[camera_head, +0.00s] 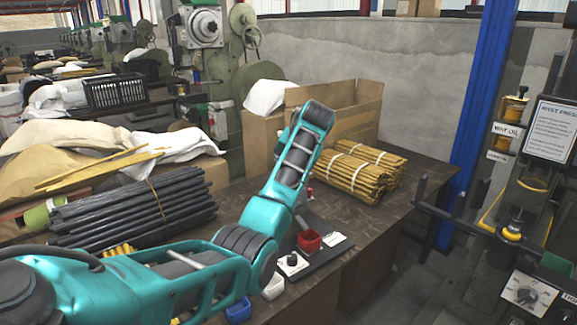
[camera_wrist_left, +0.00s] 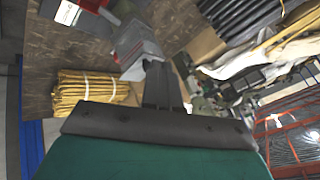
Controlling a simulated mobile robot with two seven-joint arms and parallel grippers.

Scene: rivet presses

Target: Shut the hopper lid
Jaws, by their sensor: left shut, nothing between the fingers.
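A small red hopper (camera_head: 308,241) sits on a dark base on the workbench, just right of my left forearm in the head view. A grey panel that looks like its lid (camera_wrist_left: 142,50) shows in the left wrist view, beside the red of the hopper; its exact angle is hard to tell. My left gripper (camera_wrist_left: 156,66) is shut and empty, its fingertips close to the grey panel; I cannot tell whether they touch. In the head view the left gripper is hidden behind my own arm. My right gripper is in neither view.
Bundled yellow rods (camera_head: 360,168) lie behind the hopper, before an open cardboard box (camera_head: 340,105). Black rods (camera_head: 135,212) lie left of my arm. A black knob (camera_head: 292,259) stands near the hopper. A press with dark bars (camera_head: 440,205) stands right, across a floor gap.

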